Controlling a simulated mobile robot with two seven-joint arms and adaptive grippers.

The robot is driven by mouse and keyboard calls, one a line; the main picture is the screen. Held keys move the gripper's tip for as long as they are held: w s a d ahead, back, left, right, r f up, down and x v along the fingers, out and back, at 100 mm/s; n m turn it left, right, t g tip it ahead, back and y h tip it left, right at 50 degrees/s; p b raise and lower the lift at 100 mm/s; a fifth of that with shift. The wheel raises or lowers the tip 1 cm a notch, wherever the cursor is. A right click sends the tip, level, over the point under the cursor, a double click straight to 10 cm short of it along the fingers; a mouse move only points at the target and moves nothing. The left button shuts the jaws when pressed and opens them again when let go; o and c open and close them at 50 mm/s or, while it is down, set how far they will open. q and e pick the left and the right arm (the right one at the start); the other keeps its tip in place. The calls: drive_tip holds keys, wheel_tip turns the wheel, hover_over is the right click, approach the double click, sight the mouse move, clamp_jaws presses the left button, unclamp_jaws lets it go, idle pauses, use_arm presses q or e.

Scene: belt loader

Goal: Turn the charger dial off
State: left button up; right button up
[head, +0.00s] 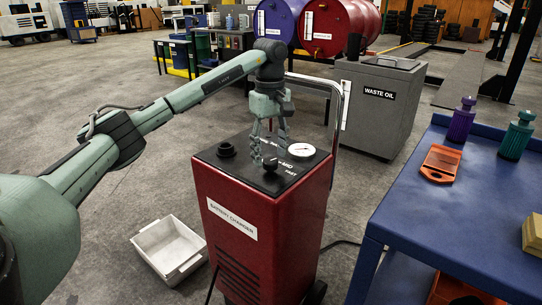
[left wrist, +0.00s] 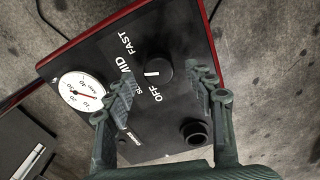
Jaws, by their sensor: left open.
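The red battery charger (head: 262,225) stands on the floor in the middle of the head view. Its black top panel carries a round black dial (left wrist: 158,68) with a white mark. In the left wrist view the mark lies nearly level and points left, towards the MID side. OFF is printed below the dial, FAST at its upper left; the SLOW label is partly hidden by a finger. My left gripper (head: 268,152) is open above the panel. In the left wrist view its fingers (left wrist: 160,76) stand on either side of the dial; contact cannot be told. My right gripper is not in view.
A white gauge (head: 301,150) and a black cap (head: 226,149) flank the dial on the panel. A chrome handle (head: 340,100) rises behind. A grey waste oil bin (head: 375,100) and blue table (head: 470,205) stand right; a white tray (head: 168,248) lies left on the floor.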

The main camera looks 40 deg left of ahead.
use_arm(q)
drive_tip(key=shift+f, duration=0.8)
drive_tip(key=c, duration=1.2)
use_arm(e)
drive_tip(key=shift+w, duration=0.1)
use_arm(q)
drive_tip(key=shift+o, duration=0.2)
drive_tip(key=shift+n, duration=0.3)
drive_tip(key=n+p, duration=0.3)
drive_tip(key=n, duration=0.2)
drive_tip(key=shift+r+p, duration=0.15)
drive_tip(key=shift+p, duration=0.15)
drive_tip(key=n+p, duration=0.1)
drive_tip(key=n, duration=0.2)
drive_tip(key=shift+n, duration=0.4)
drive_tip(key=n, duration=0.2)
drive_tip(key=shift+n, duration=2.2)
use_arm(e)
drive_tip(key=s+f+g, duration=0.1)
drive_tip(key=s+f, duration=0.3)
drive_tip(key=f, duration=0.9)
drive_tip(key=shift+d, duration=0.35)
